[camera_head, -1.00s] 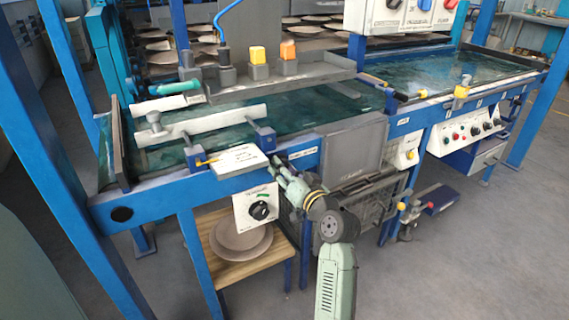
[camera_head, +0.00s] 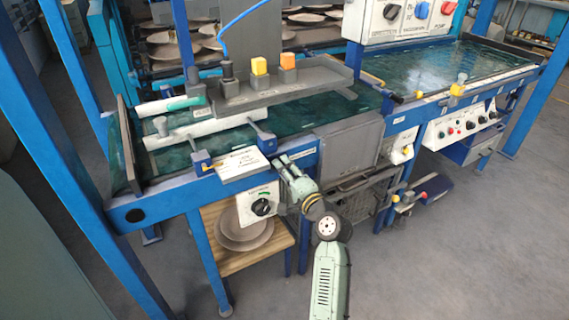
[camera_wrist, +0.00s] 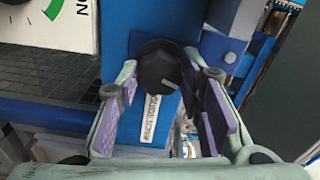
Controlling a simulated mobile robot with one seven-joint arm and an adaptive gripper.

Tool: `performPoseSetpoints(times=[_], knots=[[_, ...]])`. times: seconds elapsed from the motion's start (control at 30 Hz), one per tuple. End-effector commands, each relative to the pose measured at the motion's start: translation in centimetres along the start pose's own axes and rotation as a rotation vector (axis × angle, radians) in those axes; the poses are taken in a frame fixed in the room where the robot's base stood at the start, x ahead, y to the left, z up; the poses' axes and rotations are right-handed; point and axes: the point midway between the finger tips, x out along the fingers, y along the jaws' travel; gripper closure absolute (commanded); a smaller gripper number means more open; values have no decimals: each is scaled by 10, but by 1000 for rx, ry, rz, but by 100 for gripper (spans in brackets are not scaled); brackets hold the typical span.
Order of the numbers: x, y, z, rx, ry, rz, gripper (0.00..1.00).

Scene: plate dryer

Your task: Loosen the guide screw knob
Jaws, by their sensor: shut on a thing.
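The guide screw knob is a black, faceted knob (camera_wrist: 160,70) in front of a blue part in the wrist view. My gripper (camera_wrist: 161,78) has its two purple-padded fingers on either side of it, shut on it. In the head view my gripper (camera_head: 281,162) reaches up to the front rail of the machine, just right of the white sign plate (camera_head: 243,164). The knob is hidden behind the fingers there. The pale guide bar (camera_head: 200,131) lies across the green belt behind it.
A white box with a black dial (camera_head: 262,207) hangs below the rail, left of my arm. A grey panel (camera_head: 350,155) and a dark crate (camera_head: 352,203) are to the right. Plates (camera_head: 245,233) lie on a low wooden shelf.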

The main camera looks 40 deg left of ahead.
Motion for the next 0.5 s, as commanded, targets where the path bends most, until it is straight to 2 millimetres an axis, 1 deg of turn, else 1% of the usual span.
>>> performPoseSetpoints(times=[0.03,0.3,0.5], knots=[[0,-6,-1,38,1,-2,94],[0,-5,-2,204,2,-4,94],[0,-4,-1,273,2,-4,94]])
